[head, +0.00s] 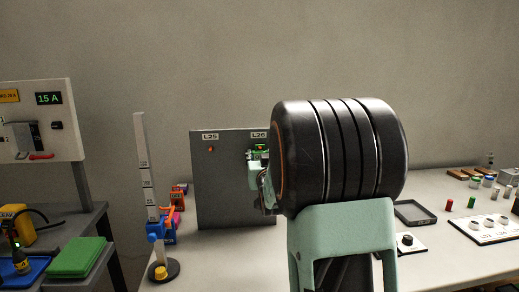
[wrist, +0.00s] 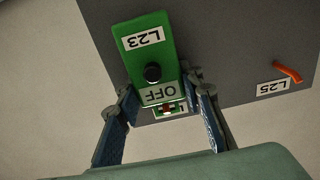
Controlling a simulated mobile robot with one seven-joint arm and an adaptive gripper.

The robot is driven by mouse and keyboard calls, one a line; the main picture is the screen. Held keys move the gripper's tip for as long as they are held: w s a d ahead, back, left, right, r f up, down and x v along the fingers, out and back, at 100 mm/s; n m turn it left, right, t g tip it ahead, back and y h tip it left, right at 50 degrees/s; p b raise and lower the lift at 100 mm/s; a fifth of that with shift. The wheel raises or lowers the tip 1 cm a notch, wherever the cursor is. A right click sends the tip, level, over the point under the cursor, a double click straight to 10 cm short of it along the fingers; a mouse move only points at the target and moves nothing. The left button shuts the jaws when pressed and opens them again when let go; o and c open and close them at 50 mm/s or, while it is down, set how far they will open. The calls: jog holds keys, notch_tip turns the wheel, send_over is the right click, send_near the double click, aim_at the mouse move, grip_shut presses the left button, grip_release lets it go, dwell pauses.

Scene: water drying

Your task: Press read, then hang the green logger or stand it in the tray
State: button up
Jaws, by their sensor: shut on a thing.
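The green logger (wrist: 150,50) is labelled L23 and has a black round button and a display reading OFF. Its writing is upside down in the wrist view. My gripper (wrist: 160,90) is shut on its OFF end, one finger at each side. In the head view the logger (head: 261,150) is held in front of the grey board (head: 230,185), just below label L26. Board label L25 (wrist: 273,87) has an orange-red peg (wrist: 287,72) by it. A small red part (wrist: 167,108) shows beside a partly covered label. Whether the logger touches a peg is unclear.
A dark, shallow tray (head: 415,213) lies right of my arm, which hides part of the table. A stand with a white post (head: 147,175) and blue and orange items stand left of the board. Small coloured parts and a white labelled plate (head: 487,230) are at right.

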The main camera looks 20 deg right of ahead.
jog(key=b+v, duration=0.2)
jog(key=v, duration=0.5)
dwell(0.8)
jog(key=shift+r, duration=0.15)
